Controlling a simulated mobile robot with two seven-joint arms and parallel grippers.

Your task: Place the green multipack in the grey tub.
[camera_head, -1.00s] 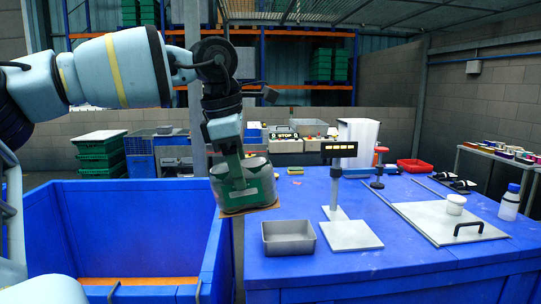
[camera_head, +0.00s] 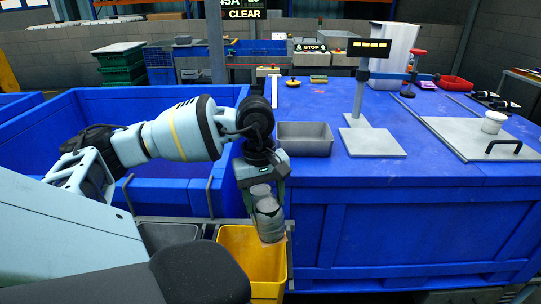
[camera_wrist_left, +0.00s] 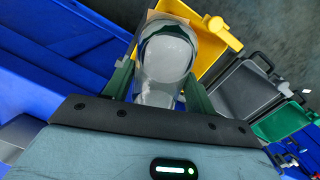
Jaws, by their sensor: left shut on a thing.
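My left gripper (camera_head: 266,196) points down, shut on the multipack (camera_head: 268,222), which shows as pale grey, clear-looking pots; little green shows on it now. In the wrist view the pack (camera_wrist_left: 167,58) sits between the two green fingers of the left gripper (camera_wrist_left: 162,88), with a brown edge beyond it. In the head view the pack overlaps the yellow tub's opening; its height above it is hard to tell. The grey tub (camera_head: 168,236) stands left of the yellow one, partly hidden by my arm. The grey tub also shows in the wrist view (camera_wrist_left: 243,92). My right gripper is out of view.
The yellow tub (camera_head: 238,240) stands against the blue bench (camera_head: 400,215). A green tub (camera_wrist_left: 283,122) lies beyond the grey one in the wrist view. A grey metal tray (camera_head: 305,139) and a display stand (camera_head: 372,142) are on the bench. A large blue bin (camera_head: 60,108) is behind my arm.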

